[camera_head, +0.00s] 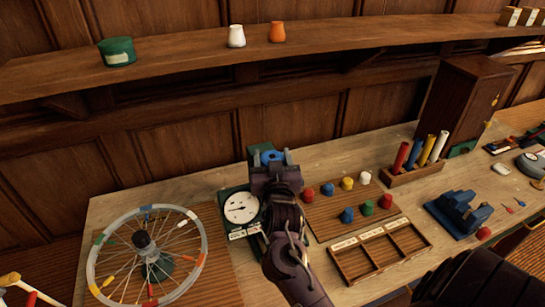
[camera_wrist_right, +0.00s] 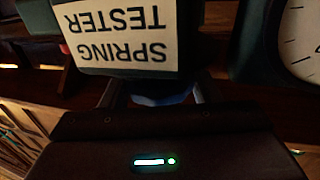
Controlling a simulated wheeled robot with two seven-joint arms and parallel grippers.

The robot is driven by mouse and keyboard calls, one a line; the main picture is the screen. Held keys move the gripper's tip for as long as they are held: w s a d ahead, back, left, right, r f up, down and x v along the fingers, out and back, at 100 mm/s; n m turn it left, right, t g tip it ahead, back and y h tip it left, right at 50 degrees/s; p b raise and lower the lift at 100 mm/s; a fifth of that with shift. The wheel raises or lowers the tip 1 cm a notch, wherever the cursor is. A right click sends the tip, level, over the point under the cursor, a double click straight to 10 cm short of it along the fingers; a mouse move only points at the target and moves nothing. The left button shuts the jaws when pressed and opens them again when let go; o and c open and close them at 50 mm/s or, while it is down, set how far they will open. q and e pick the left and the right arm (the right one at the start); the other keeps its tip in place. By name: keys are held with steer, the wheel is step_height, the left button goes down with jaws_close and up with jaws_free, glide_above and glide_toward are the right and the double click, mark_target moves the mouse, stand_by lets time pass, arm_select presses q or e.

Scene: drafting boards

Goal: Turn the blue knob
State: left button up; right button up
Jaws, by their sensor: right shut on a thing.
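The blue knob (camera_head: 270,156) is on the green spring tester (camera_head: 230,211), which has a round white dial (camera_head: 241,207). My right gripper (camera_head: 271,160) reaches over the tester with one finger on each side of the knob, shut on it. In the right wrist view, the knob (camera_wrist_right: 160,98) shows as a blue sliver between the fingertips (camera_wrist_right: 152,92), below an upside-down "SPRING TESTER" label (camera_wrist_right: 118,37). Most of the knob is hidden by the gripper. My left gripper is not in view.
A spoked wheel (camera_head: 97,250) stands left of the tester. To the right are a board of coloured knobs (camera_head: 325,218), a wooden compartment tray (camera_head: 420,247) and a blue device (camera_head: 458,214). A wall shelf (camera_head: 190,60) runs above the bench.

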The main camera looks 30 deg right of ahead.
steer(key=o, duration=1)
steer(key=shift+s, duration=0.1)
steer(key=shift+s+a+f, duration=0.1)
steer(key=shift+s+a, duration=0.1)
steer(key=b+v, duration=0.3)
steer(key=v, duration=0.4)
steer(key=shift+s, duration=0.1)
